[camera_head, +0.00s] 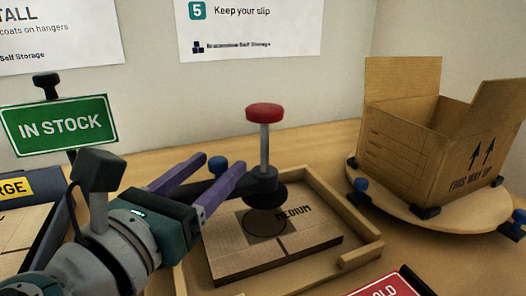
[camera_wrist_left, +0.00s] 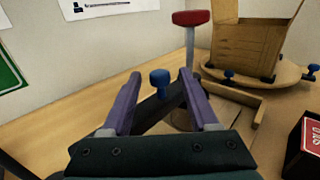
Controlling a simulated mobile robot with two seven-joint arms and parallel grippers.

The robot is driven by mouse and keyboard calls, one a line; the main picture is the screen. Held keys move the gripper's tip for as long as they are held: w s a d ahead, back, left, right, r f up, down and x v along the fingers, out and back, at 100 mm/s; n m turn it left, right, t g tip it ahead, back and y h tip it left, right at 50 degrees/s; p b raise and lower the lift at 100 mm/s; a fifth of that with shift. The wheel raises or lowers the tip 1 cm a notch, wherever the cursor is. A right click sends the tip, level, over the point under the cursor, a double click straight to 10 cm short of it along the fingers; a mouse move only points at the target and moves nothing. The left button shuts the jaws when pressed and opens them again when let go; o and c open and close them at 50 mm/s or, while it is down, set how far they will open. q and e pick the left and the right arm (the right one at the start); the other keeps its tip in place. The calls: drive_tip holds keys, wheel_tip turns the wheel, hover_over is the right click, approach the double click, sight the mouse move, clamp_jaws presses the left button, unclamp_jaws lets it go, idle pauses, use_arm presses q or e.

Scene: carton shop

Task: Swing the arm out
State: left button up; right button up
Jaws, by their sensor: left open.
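The arm (camera_head: 228,180) is a dark bar that carries a post with a red knob (camera_head: 265,113) and a dark round pad over the flat cartons marked MEDIUM (camera_head: 295,240). A blue knob (camera_head: 217,164) stands on the arm, and it also shows in the left wrist view (camera_wrist_left: 160,81). My left gripper (camera_head: 220,162) is open, with its purple fingers pointing at the arm. In the left wrist view the blue knob shows between the fingertips (camera_wrist_left: 161,76), with gaps on both sides. Whether the fingers touch the arm, I cannot tell. My right gripper is not in view.
A wooden tray (camera_head: 363,257) holds the flat cartons. An open carton (camera_head: 398,147) stands on a round wooden turntable (camera_head: 388,209) at the right. A green IN STOCK sign (camera_head: 60,125) stands at the left. A red sign (camera_head: 388,288) is at the front. Bare table shows behind the tray.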

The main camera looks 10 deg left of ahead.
use_arm(q)
drive_tip(key=shift+w+d, duration=0.15)
drive_tip(key=shift+w, duration=0.8)
drive_tip(key=shift+c, duration=0.3)
clamp_jaws()
idle(0.4)
